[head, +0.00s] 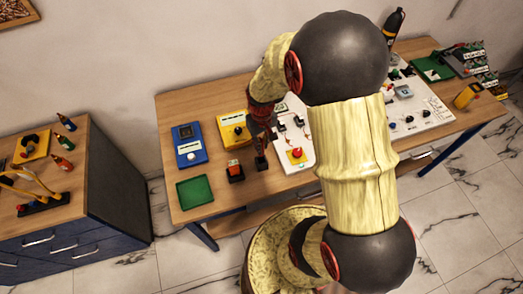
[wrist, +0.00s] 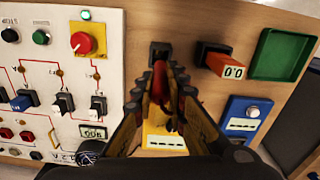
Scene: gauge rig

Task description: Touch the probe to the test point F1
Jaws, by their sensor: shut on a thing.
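My gripper (wrist: 170,76) is shut on a slim red thing (wrist: 160,78), which looks like the probe. Its tip is hard to make out between the dark fingers. The fingers point at a small black block (wrist: 158,52) on the table. In the head view my gripper (head: 261,145) hangs over the table at the left edge of the white panel (head: 298,165). The panel also shows at left in the wrist view (wrist: 20,62), with small brass-coloured points joined by red lines. I cannot read which is F1.
An orange display (wrist: 225,65) reading 0.0 sits in a black holder right of the fingers. A green tray (head: 195,192), a blue meter (head: 189,145) and a yellow meter (head: 232,130) are nearby. The panel carries a red knob (wrist: 82,43) and raised switches. My arm hides some of the table.

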